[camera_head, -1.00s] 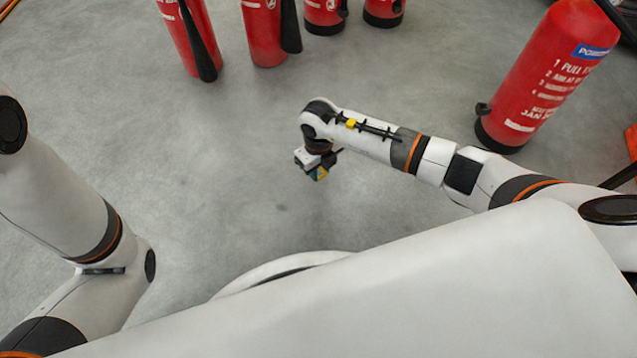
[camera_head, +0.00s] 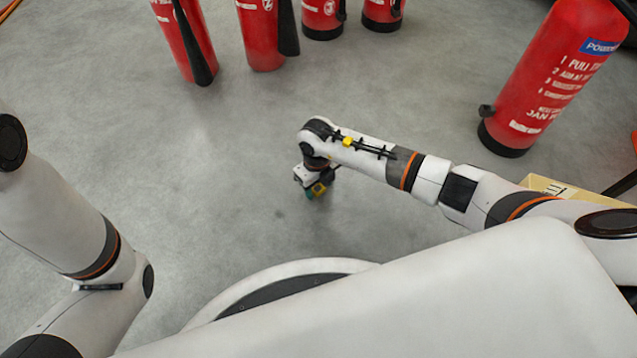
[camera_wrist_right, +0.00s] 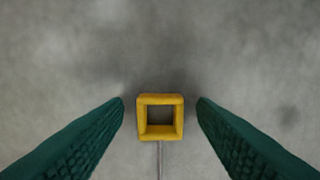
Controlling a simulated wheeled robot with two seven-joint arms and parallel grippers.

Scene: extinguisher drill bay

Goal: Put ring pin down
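The ring pin (camera_wrist_right: 160,99) is a yellow square ring with a thin grey pin, seen in the right wrist view. My right gripper (camera_wrist_right: 161,101) has its two green fingers apart, one on each side of the ring, with a visible gap on both sides. I cannot tell whether the ring pin rests on the floor.
A large red extinguisher (camera_head: 555,80) stands at the right. Several smaller red extinguishers (camera_head: 265,35) stand along the top. A pale yellow box (camera_head: 540,183) shows partly behind my right arm. The grey floor (camera_head: 220,190) around the gripper is clear.

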